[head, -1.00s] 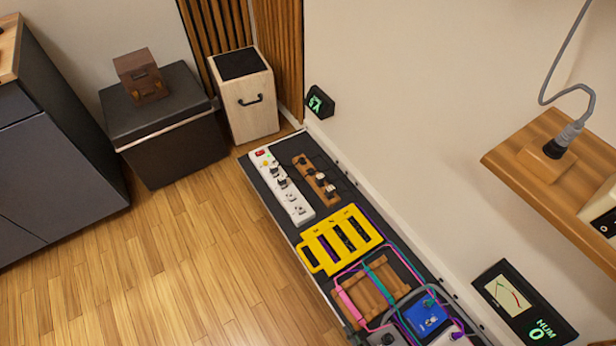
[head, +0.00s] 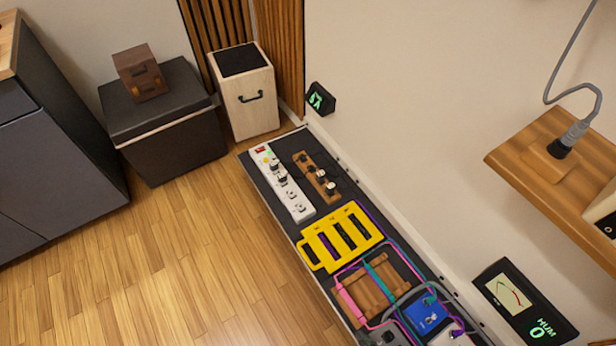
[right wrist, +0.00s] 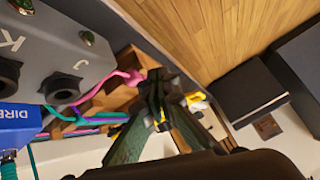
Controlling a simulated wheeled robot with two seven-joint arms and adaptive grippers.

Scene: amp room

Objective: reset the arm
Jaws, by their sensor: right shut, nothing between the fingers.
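My right gripper (right wrist: 160,108) shows in the right wrist view, its dark fingers drawn together with nothing between them. It is above the pedalboard (head: 268,190), and a grey pedal box (right wrist: 85,50) and pink and teal cables (right wrist: 118,82) show to its left. In the head view I cannot make out either gripper. My left gripper is in neither view.
The pedalboard bears a white power strip (head: 283,186), a yellow slotted plate (head: 312,248) and a blue pedal (head: 424,316). A wooden shelf (head: 535,130) with a grey plug stands out at right. A hum meter (head: 524,302) is below it. The wood floor (head: 170,270) at left is clear.

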